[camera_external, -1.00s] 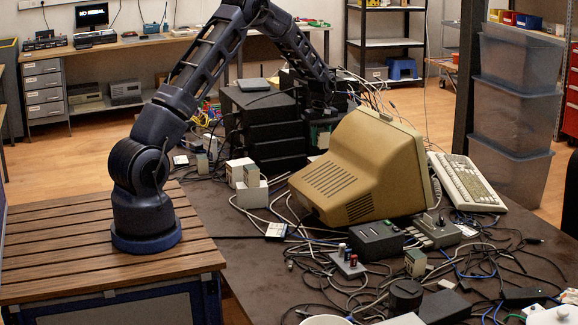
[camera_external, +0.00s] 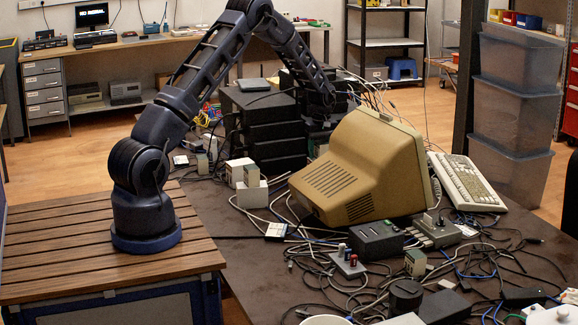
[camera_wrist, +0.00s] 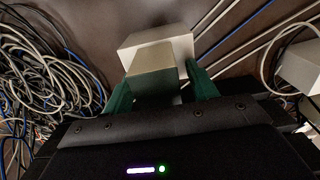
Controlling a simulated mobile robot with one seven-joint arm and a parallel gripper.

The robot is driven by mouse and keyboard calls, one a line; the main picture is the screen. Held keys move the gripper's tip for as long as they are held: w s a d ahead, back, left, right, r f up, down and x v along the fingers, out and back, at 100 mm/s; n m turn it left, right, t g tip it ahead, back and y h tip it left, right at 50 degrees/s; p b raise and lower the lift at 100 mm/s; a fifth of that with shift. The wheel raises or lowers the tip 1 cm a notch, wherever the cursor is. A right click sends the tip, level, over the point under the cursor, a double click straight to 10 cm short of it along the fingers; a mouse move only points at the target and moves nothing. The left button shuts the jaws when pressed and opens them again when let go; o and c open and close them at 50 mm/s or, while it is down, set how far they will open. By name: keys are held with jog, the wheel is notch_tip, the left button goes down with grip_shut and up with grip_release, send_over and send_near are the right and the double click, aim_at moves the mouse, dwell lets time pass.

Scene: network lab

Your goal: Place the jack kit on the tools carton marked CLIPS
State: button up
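A small grey-beige box, which looks like the jack kit (camera_wrist: 153,70), stands between my two green fingers in the wrist view. Behind it is a larger white box (camera_wrist: 168,42), which may be the carton; no CLIPS lettering is readable. My gripper (camera_wrist: 160,76) has its left finger against or very near the grey-beige box. A thin gap seems to show at the right finger, so contact there is unclear. Whether the box rests on the white one or is apart from it cannot be told. In the external view, the black equipment stack and monitor largely hide my gripper.
A black equipment stack (camera_external: 262,128) stands left of my wrist and a beige monitor (camera_external: 360,168) to its right. Loose cables lie to the left (camera_wrist: 40,70) in the wrist view. Several small white boxes (camera_external: 245,176) stand left of the monitor, and a keyboard (camera_external: 466,182) lies beyond it.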

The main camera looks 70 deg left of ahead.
aim_at(321, 142)
notch_tip(321, 142, up, 12)
jog(key=shift+r, duration=0.15)
jog(key=shift+d+r, duration=0.1)
jog(key=shift+r, duration=0.05)
jog(key=s+d+r+m+t, duration=0.1)
jog(key=s+d+r+m, duration=0.3)
jog(key=s+d+r, duration=0.6)
jog(key=s+d+r+m+t, duration=0.1)
jog(key=s+d+r+m, duration=0.45)
jog(key=d+r, duration=0.75)
jog(key=s+d+m+t, duration=0.1)
jog(key=s+d, duration=0.3)
jog(key=s, duration=0.6)
jog(key=s+d+m, duration=0.4)
jog(key=s+d, duration=0.1)
jog(key=s, duration=0.5)
jog(key=s+d+m+t, duration=0.1)
jog(key=s+d+m, duration=0.2)
jog(key=s, duration=0.7)
jog(key=shift+s+d+t, duration=0.3)
jog(key=shift+d, duration=0.45)
